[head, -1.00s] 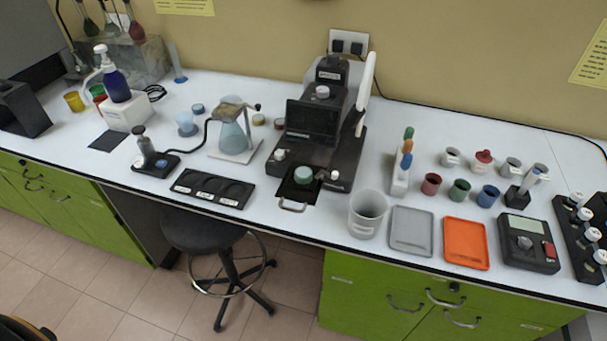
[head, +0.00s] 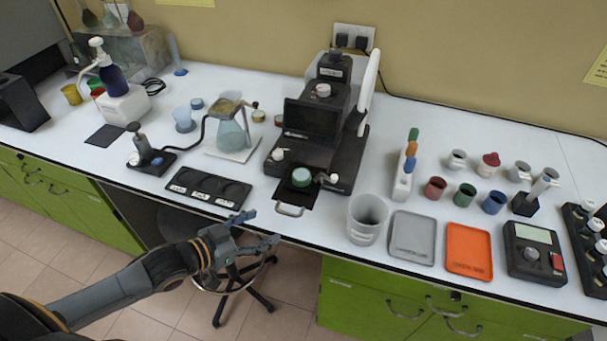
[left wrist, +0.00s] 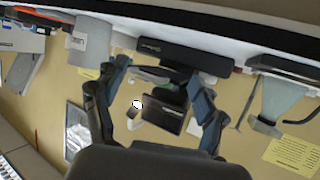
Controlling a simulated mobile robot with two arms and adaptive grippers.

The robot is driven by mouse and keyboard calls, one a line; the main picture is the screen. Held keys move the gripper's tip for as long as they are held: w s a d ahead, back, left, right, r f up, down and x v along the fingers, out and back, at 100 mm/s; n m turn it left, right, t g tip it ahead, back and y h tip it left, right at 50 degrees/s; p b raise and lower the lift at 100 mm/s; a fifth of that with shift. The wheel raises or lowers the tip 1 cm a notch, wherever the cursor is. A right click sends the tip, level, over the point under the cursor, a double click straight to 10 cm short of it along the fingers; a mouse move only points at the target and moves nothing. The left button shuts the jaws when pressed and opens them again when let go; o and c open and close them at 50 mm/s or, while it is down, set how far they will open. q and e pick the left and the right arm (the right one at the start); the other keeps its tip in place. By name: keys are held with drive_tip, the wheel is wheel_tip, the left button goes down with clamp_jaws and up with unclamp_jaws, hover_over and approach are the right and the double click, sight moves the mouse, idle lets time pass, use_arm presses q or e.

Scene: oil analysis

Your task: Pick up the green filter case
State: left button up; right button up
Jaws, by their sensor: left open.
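A small round green case (head: 301,177) with a pale rim, which looks like the green filter case, sits on the black pull-out tray (head: 296,196) at the front of the black instrument. My left gripper (head: 266,227) is open and empty, fingers pointing right, in front of the bench edge and to the lower left of the case, apart from it. My right gripper is out of view.
A black labelled holder (head: 207,188) lies left of the tray, and a grey-white beaker (head: 366,222) stands to its right. A stool (head: 180,222) is below my left gripper. The bench's front edge lies between the gripper and the tray. A green cup (head: 465,195) stands further right.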

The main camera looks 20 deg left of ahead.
use_arm(q)
drive_tip(key=w+a+r+m+t+h, duration=0.1)
drive_tip(key=w+a+r+h, duration=0.1)
drive_tip(key=a+r, duration=0.25)
approach(294, 179)
drive_tip(key=r+x, duration=0.1)
drive_tip(key=x, duration=0.2)
drive_tip(key=shift+w+d+f+p, duration=0.4)
drive_tip(key=shift+w+d+f, duration=0.1)
drive_tip(key=shift+d+f, duration=0.25)
drive_tip(key=p+x, duration=0.1)
drive_tip(key=x, duration=0.3)
drive_tip(key=shift+w+a+r+p, duration=0.1)
drive_tip(key=shift+w+p, duration=0.3)
drive_tip(key=shift+w, duration=0.1)
drive_tip(key=shift+w+d, duration=0.2)
drive_tip(key=shift+w, duration=0.05)
drive_tip(key=c, duration=1)
